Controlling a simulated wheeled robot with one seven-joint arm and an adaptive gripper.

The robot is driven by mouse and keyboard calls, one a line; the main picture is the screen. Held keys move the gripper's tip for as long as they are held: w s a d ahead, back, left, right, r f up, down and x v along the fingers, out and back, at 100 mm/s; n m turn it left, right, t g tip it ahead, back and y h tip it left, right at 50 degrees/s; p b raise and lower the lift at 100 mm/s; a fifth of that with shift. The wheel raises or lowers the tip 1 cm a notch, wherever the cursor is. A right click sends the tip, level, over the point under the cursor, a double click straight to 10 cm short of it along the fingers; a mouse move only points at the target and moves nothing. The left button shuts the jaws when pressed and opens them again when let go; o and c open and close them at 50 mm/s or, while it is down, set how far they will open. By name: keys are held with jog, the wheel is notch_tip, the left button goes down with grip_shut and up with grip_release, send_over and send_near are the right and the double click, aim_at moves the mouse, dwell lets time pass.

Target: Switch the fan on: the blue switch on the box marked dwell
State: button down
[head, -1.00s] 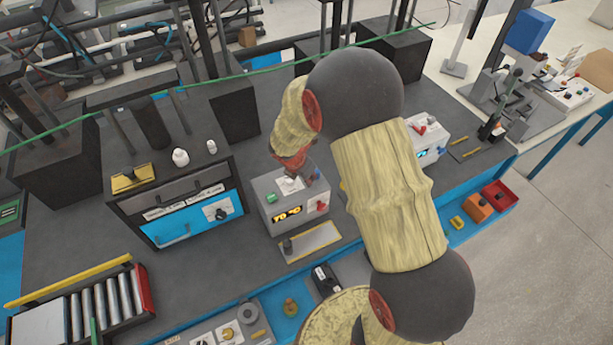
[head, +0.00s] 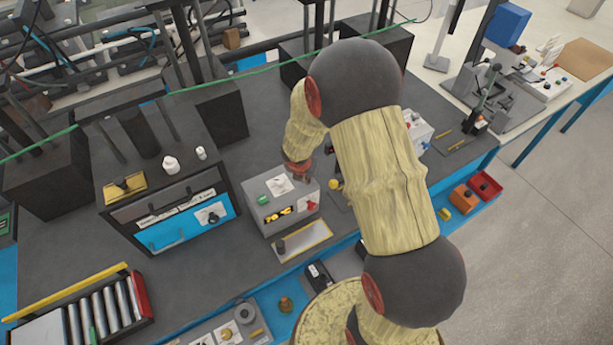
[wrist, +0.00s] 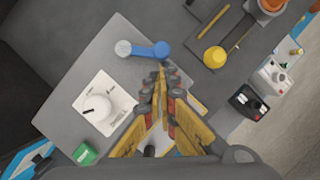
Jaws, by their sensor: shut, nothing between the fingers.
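A grey box (head: 293,190) stands on the dark bench, with a display, a red knob (head: 308,203) and a green button (head: 263,200) on its front. In the wrist view its grey top (wrist: 88,65) carries a white plate with a round dial (wrist: 97,108). A blue switch lever (wrist: 152,50) on a pale blue round base sits near the top's edge; my arm hides it in the head view. My gripper (wrist: 162,72) is shut and empty, its tips just beside the lever's free end. I cannot tell whether they touch.
A yellow knob (wrist: 214,57) on a dark plate stands beside the box. A black oven-like unit (head: 180,215) with a blue front is to its left. A white box (head: 418,130) stands beyond my arm. A shallow tray (head: 303,241) lies before the grey box.

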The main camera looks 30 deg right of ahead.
jog(key=shift+w+a, duration=0.45)
jog(key=shift+a, duration=0.1)
